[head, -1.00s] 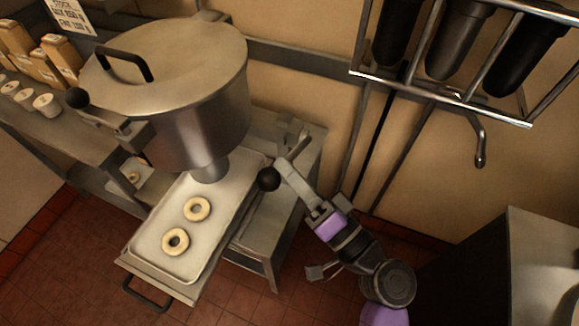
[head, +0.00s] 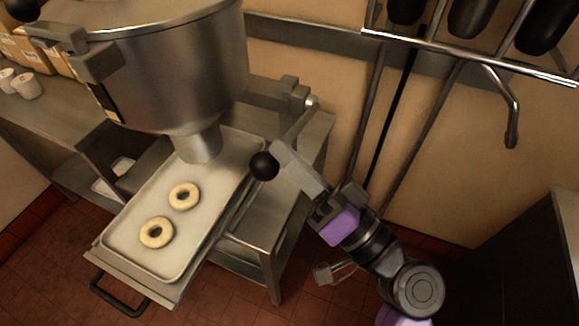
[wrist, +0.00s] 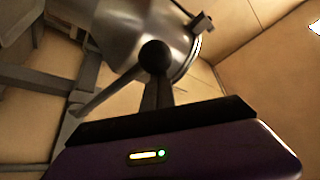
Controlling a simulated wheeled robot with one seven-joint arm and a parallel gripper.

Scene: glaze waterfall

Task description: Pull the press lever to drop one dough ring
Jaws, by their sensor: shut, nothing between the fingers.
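The press is a large steel hopper (head: 175,75) with a spout (head: 201,143) over a tray (head: 210,215). Its lever (head: 291,130) slopes down from a bracket on the right to a black ball knob (head: 264,165). My gripper (head: 283,157) is shut and empty, its tip right beside the knob; I cannot tell whether they touch. In the wrist view the knob (wrist: 155,56) shows just beyond my fingers (wrist: 157,95), with the lever rod (wrist: 100,96) running off to the lower left. Two pale dough rings (head: 184,196) (head: 157,232) lie on the tray, in front of the spout.
A steel stand (head: 282,215) carries the tray, with a black handle (head: 118,296) at its front. A rack (head: 480,52) with black holders and a hooked pipe (head: 512,120) is on the wall at right. A dark cabinet stands at far right. Tiled floor is open at the front.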

